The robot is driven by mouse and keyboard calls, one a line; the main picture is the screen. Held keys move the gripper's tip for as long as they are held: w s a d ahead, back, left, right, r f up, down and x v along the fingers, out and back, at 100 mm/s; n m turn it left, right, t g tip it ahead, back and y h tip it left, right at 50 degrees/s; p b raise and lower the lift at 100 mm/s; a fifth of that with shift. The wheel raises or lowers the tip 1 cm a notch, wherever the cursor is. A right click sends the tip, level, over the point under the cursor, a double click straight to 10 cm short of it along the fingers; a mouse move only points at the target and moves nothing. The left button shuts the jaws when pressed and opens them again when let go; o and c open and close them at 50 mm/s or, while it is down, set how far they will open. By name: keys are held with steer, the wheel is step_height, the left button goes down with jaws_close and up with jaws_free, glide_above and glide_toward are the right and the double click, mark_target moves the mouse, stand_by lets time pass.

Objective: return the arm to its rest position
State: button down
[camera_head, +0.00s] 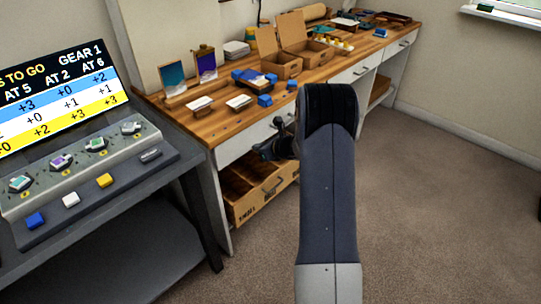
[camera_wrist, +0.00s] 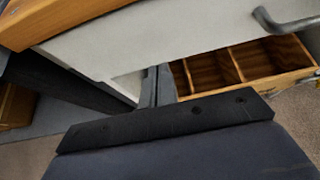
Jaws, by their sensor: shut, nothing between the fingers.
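My arm (camera_head: 330,190) rises from the bottom of the head view and bends at a dark elbow. My gripper (camera_head: 266,151) is partly hidden behind it, in front of the workbench drawers and above the open lower drawer (camera_head: 248,208). In the wrist view my gripper (camera_wrist: 157,88) shows as two narrow grey fingers close together, shut and empty. The open drawer, with its wooden compartments, lies just to their right there. A white drawer front (camera_wrist: 190,40) with a dark handle is above them.
The wooden workbench (camera_head: 190,125) holds open cardboard boxes (camera_head: 280,65), framed pictures and small cards. A grey console (camera_head: 90,170) with coloured buttons and a score screen (camera_head: 60,95) stands at left. Carpeted floor (camera_head: 440,190) at right is clear.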

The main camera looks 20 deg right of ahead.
steer(key=v, duration=1)
steer(key=shift+p, duration=0.3)
steer(key=shift+f, duration=0.15)
glide_toward(246, 143)
step_height(246, 143, down, 3)
steer(key=w, duration=0.2)
steer(key=shift+w+a+f, duration=0.15)
steer(key=shift+w+a, duration=0.65)
steer(key=shift+w, duration=0.05)
steer(key=shift+w+a, duration=0.2)
steer(key=shift+w, duration=0.4)
